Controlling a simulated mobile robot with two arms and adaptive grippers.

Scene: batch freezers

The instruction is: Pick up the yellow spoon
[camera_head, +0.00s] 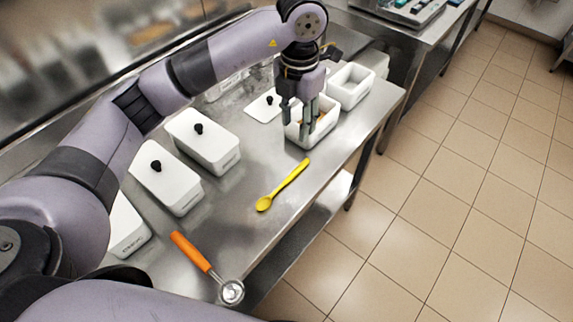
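A yellow spoon (284,184) lies flat on the steel table, its bowl toward the lower left and its handle toward the upper right. My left gripper (304,130) points down over a white open container (325,128), just beyond the spoon's handle end. Its fingers look apart, and I see nothing held between them. The gripper is clear of the spoon. My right gripper is not in view.
An orange-handled scoop (191,251) lies at the table's near edge. Lidded white containers (203,141) line the back. Another open white container (351,86) stands beyond the gripper. The steel table (236,216) is bare around the spoon. Tiled floor lies to the right.

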